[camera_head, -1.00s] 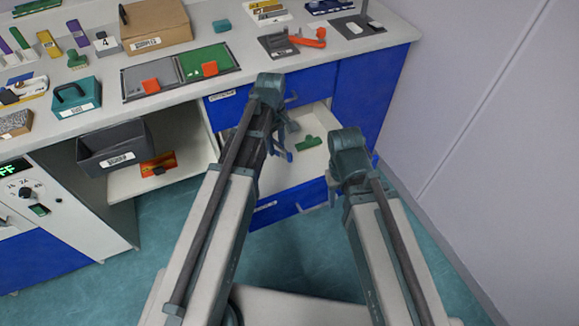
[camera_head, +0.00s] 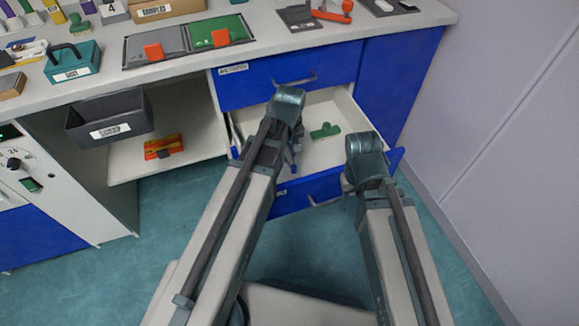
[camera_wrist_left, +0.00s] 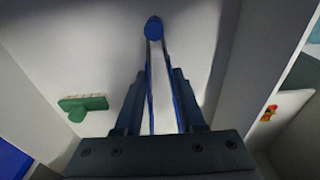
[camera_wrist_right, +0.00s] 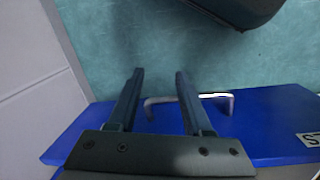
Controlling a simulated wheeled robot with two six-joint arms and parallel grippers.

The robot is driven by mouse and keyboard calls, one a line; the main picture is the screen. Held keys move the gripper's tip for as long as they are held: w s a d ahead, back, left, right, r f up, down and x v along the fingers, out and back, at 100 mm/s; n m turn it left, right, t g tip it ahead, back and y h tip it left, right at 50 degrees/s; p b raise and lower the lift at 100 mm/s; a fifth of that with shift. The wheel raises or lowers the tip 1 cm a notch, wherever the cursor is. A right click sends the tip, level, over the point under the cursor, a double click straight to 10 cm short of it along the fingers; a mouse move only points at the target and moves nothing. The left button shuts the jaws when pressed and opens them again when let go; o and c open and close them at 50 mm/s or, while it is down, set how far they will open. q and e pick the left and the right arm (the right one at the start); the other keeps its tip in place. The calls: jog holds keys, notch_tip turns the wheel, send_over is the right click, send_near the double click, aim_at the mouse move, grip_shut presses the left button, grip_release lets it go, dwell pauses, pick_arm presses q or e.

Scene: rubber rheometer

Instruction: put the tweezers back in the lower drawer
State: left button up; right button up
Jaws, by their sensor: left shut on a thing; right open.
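The blue tweezers (camera_wrist_left: 153,30) are held between the fingers of my left gripper (camera_wrist_left: 160,78), with their rounded blue end pointing away from it. In the head view, the left gripper (camera_head: 294,150) is over the left part of the open lower drawer (camera_head: 345,105), and its own arm partly hides it. The left wrist view shows the white drawer floor behind the tweezers; I cannot tell whether they touch it. My right gripper (camera_wrist_right: 155,78) is open and empty, beside the blue drawer front (camera_wrist_right: 265,125) and its metal handle (camera_wrist_right: 218,97).
A green brush-like object (camera_head: 325,131) lies in the drawer, clear of the tweezers. The closed upper drawer (camera_head: 275,80) is directly above. An open shelf with an orange item (camera_head: 163,146) is to the left, and a grey bin (camera_head: 108,117) is above it.

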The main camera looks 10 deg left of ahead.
aim_at(287, 170)
pick_arm(q)
jog(key=shift+f+b, duration=0.9)
jog(key=shift+f, duration=0.65)
pick_arm(e)
jog(key=shift+f, duration=1.55)
pick_arm(q)
jog(key=shift+f, duration=0.1)
pick_arm(e)
jog(key=shift+f, duration=0.1)
pick_arm(q)
notch_tip(287, 170, down, 3)
jog(key=b, duration=0.3)
jog(key=shift+f+b, duration=0.2)
jog(key=shift+b, duration=0.15)
pick_arm(e)
notch_tip(287, 170, down, 4)
jog(key=shift+r, duration=0.25)
pick_arm(q)
jog(key=shift+f, duration=0.2)
jog(key=o, duration=0.6)
jog(key=shift+c, duration=0.2)
pick_arm(e)
jog(key=shift+f, duration=0.1)
pick_arm(q)
jog(key=shift+r, duration=0.2)
